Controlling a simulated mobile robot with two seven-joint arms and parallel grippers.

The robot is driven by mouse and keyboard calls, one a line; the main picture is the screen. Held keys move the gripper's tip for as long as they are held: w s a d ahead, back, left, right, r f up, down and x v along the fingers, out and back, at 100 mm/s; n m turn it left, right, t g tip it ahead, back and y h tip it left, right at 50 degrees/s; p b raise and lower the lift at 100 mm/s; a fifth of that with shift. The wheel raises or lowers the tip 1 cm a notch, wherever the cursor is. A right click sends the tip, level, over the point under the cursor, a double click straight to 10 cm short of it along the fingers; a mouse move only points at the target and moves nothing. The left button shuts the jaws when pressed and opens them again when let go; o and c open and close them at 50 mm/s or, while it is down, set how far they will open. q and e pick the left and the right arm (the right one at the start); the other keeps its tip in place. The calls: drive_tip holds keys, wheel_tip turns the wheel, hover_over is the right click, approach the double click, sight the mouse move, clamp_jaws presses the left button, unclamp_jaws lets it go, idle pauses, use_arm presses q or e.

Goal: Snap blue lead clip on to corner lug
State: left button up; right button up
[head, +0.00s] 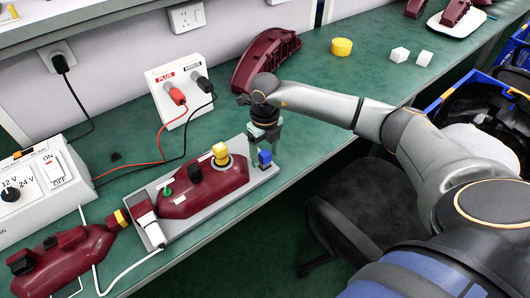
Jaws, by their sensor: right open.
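The blue lead clip (265,158) is a small block at the right end of the grey fixture plate (262,176), beside the maroon tail lamp (205,190). My right gripper (263,143) points down directly above the clip, with its jaws open. The fingertips are close to the clip's top; I cannot tell whether they touch it. The corner lug cannot be made out; the clip and gripper cover that corner, so I cannot tell how the clip sits on it. My left gripper is not in view.
A white power supply (45,180) and a socket box (180,90) with red and black leads stand at the left and back. Another lamp (65,258) lies front left. A chair stands in front.

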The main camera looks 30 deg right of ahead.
wheel_tip(320, 180, up, 13)
drive_tip(key=shift+f, duration=0.2)
idle(0.5)
